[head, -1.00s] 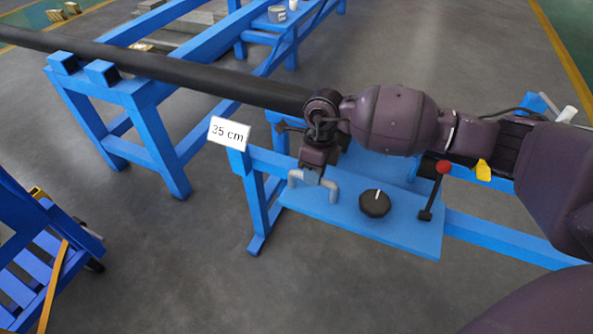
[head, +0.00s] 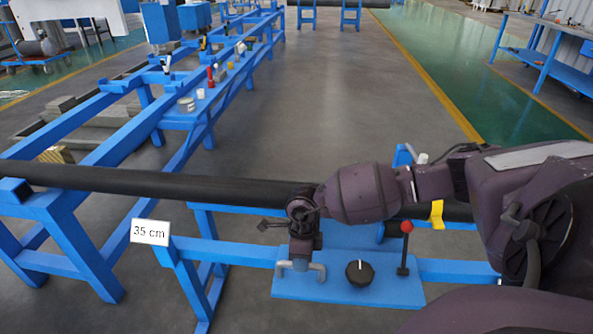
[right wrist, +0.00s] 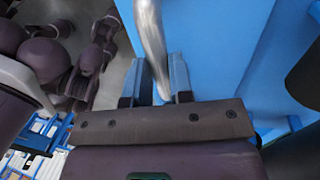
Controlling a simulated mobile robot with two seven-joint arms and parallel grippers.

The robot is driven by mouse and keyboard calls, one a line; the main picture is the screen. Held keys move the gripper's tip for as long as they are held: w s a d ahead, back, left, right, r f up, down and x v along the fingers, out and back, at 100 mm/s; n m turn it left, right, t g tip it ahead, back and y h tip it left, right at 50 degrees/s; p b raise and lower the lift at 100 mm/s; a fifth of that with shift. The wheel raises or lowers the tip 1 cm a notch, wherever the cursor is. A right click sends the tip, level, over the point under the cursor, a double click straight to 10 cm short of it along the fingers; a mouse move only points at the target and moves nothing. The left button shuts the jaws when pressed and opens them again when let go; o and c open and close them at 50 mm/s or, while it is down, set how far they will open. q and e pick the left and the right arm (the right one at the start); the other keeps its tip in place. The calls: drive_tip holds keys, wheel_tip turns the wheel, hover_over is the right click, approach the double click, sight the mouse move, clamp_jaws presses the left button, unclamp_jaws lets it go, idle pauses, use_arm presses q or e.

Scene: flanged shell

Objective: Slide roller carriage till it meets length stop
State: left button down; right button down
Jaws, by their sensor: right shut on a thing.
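The roller carriage is a blue plate (head: 335,290) on a blue rail (head: 225,252). It carries a grey handle, a black knob (head: 360,273) and a lever with a red ball (head: 407,227). A white "35 cm" sign (head: 150,232) stands at the rail's left end. Bare rail shows between the sign and the carriage. No separate stop block can be made out. My right gripper (head: 299,264) is shut on the handle at the plate's left end. In the right wrist view the grey handle (right wrist: 152,40) runs between the fingers (right wrist: 155,82). My left gripper is not in view.
A long dark pipe (head: 150,183) lies behind the carriage, across blue stands. A yellow piece (head: 437,213) is by the pipe at right. A long blue bench (head: 205,110) with small items runs back at left. The grey floor at centre is open.

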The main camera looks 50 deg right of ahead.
drive_tip(key=shift+s+f, duration=0.1)
drive_tip(key=c, duration=1)
unclamp_jaws()
drive_tip(key=shift+d+r, duration=0.1)
drive_tip(key=shift+r, duration=0.35)
drive_tip(key=r, duration=0.3)
drive_tip(key=w+d+r+p, duration=0.1)
drive_tip(key=r, duration=0.2)
drive_tip(key=r+p, duration=0.1)
drive_tip(key=r, duration=0.2)
drive_tip(key=shift+w+d+r, duration=0.15)
drive_tip(key=shift+d+r, duration=0.1)
drive_tip(key=shift+r, duration=0.15)
